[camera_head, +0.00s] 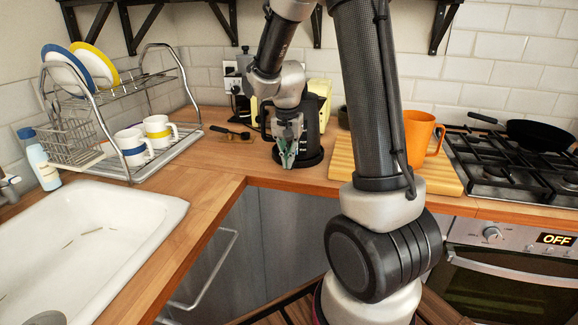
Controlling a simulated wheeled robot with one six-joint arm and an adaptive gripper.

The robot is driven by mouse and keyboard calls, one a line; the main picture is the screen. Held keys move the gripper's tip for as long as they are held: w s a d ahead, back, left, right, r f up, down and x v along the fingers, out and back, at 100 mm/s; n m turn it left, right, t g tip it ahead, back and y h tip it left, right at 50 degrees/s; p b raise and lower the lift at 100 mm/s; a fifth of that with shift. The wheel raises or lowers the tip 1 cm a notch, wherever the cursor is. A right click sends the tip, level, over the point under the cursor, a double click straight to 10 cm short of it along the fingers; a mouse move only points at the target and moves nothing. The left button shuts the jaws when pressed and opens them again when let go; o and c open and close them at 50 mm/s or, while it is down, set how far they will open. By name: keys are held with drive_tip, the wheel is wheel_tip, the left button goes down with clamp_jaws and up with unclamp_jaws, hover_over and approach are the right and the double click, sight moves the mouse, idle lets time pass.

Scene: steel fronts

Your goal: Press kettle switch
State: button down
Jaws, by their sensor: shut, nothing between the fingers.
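A black kettle (309,150) stands on the wooden counter near the back corner, on a dark round base. My gripper (288,163) is shut and empty, pointing down in front of the kettle. In this view it overlaps the kettle's lower body and base. I cannot tell whether the fingertips touch it. My gripper and wrist hide much of the kettle, and I cannot make out its switch.
A dish rack (120,90) with plates and mugs stands left, beside the white sink (150,215). An orange mug (418,132) stands on a wooden board (445,178) to the right. A gas hob (490,170) holds a black pan (540,135). A cream appliance (320,92) is behind.

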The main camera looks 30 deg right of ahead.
drive_tip(key=shift+f, duration=0.6)
drive_tip(key=shift+s+a+r, duration=0.25)
drive_tip(key=shift+s+a, duration=0.3)
drive_tip(key=shift+s+a+r, duration=0.25)
drive_tip(key=shift+s+a, duration=0.25)
drive_tip(key=shift+s, duration=0.05)
drive_tip(key=shift+r, duration=0.1)
wheel_tip(320, 180, up, 12)
drive_tip(key=shift+s+a, duration=0.4)
drive_tip(key=shift+a, duration=0.05)
